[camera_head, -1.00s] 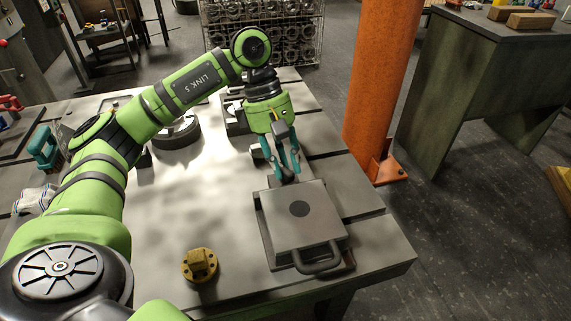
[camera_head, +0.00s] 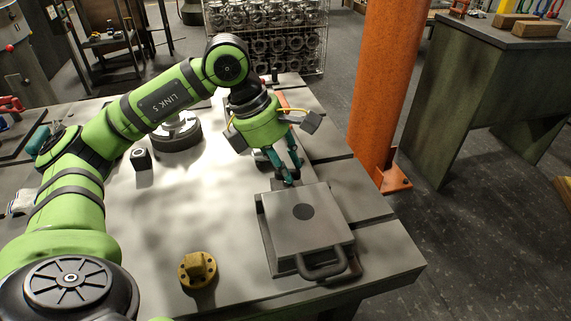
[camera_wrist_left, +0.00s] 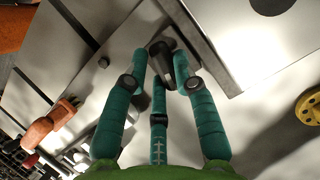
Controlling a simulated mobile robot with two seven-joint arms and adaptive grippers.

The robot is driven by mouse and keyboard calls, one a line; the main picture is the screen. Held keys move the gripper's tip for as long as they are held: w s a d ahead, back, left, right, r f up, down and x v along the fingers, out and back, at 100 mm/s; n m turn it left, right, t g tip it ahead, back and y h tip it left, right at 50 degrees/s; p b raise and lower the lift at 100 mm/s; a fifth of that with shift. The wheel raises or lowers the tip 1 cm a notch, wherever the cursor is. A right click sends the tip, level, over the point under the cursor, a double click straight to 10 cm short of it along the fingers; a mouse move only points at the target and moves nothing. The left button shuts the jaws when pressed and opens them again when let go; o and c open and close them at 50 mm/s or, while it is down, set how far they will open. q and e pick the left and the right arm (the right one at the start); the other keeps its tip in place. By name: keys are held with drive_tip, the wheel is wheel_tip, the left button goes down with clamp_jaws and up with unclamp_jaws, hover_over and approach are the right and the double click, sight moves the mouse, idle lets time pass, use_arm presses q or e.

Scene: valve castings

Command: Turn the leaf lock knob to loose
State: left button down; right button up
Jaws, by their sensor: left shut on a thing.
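A dark knob (camera_wrist_left: 161,62) shows between my left gripper's fingers in the left wrist view, beside the edge of the flat grey plate (camera_wrist_left: 236,40). My left gripper (camera_wrist_left: 163,58) is shut on the knob. In the head view, my left gripper (camera_head: 286,178) points down at the far edge of the grey plate (camera_head: 300,236), which has a dark round disc on top and a dark handle at its near side. The fingers hide most of the knob there. I cannot read any marking for loose or tight. My right gripper is not in view.
A brass flanged piece (camera_head: 198,270) stands on the table left of the plate. A round grey casting (camera_head: 176,138) and a small dark block (camera_head: 141,160) are farther back. An orange post (camera_head: 384,90) stands beyond the table's right edge. The table's middle is clear.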

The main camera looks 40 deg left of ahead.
use_arm(q)
drive_tip(key=shift+n, duration=0.6)
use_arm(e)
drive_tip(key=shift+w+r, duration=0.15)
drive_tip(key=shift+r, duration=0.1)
use_arm(q)
drive_tip(key=shift+y, duration=0.3)
drive_tip(key=c, duration=1.3)
unclamp_jaws()
drive_tip(key=shift+o, duration=0.2)
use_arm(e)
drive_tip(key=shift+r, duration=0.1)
use_arm(q)
drive_tip(key=v, duration=1.2)
drive_tip(key=shift+s, duration=0.25)
drive_tip(key=shift+a, duration=0.1)
